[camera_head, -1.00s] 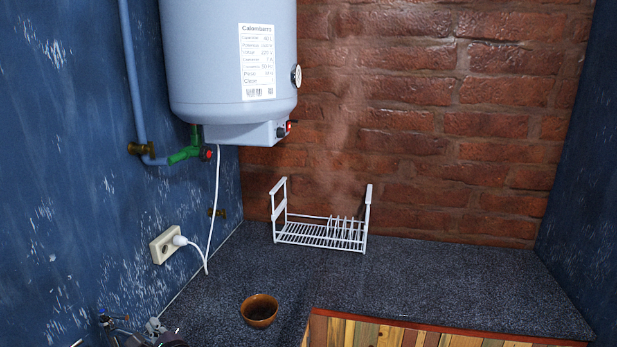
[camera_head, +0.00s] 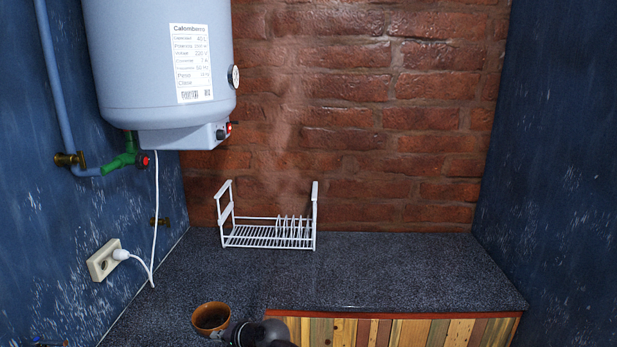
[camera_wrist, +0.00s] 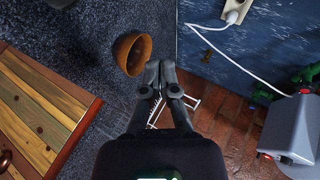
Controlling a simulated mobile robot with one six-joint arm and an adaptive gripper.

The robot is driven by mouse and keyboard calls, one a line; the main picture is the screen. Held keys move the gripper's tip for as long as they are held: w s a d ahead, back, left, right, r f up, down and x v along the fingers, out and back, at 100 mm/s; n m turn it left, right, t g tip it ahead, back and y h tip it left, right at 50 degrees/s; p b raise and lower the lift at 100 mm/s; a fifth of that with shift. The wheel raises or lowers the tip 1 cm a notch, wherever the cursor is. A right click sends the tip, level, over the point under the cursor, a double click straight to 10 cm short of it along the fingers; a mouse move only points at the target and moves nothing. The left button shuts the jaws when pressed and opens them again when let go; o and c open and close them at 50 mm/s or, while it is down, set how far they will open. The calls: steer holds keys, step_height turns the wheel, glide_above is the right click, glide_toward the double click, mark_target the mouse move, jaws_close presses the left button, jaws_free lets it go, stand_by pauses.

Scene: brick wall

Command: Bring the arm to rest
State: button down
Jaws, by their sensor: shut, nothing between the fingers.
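My gripper (camera_wrist: 162,76) shows in the wrist view with its two dark fingers together and nothing between them. Its fingertips appear close beside a brown bowl (camera_wrist: 132,53) in that picture; whether they touch it I cannot tell. In the head view the bowl (camera_head: 211,317) sits on the dark speckled counter (camera_head: 380,270). A dark part of my arm (camera_head: 262,333) shows at the bottom edge, just right of the bowl. The fingers cannot be made out clearly there.
A white dish rack (camera_head: 268,232) stands at the back of the counter against the brick wall (camera_head: 400,130). A water heater (camera_head: 160,70) hangs at upper left. A white cord runs down to a wall socket (camera_head: 103,260). The counter's right side is clear.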

steer(key=s+d+f+n+g+h, duration=0.1)
steer(key=d+f+g+h, duration=0.1)
steer(key=d, duration=1.1)
steer(key=s+d+f+n+g+h, duration=0.1)
steer(key=d+f+h, duration=0.3)
steer(key=d, duration=0.9)
steer(key=s+d+f+n+g+h, duration=0.1)
steer(key=d+f+g+h, duration=0.1)
steer(key=d, duration=1.1)
steer(key=f+h, duration=0.1)
steer(key=h, duration=0.1)
steer(key=shift+s+f+n+g+h, duration=0.15)
steer(key=shift+f+n+g+h, duration=0.15)
steer(key=shift+g+h, duration=0.1)
steer(key=shift+a, duration=0.1)
steer(key=shift+r, duration=0.1)
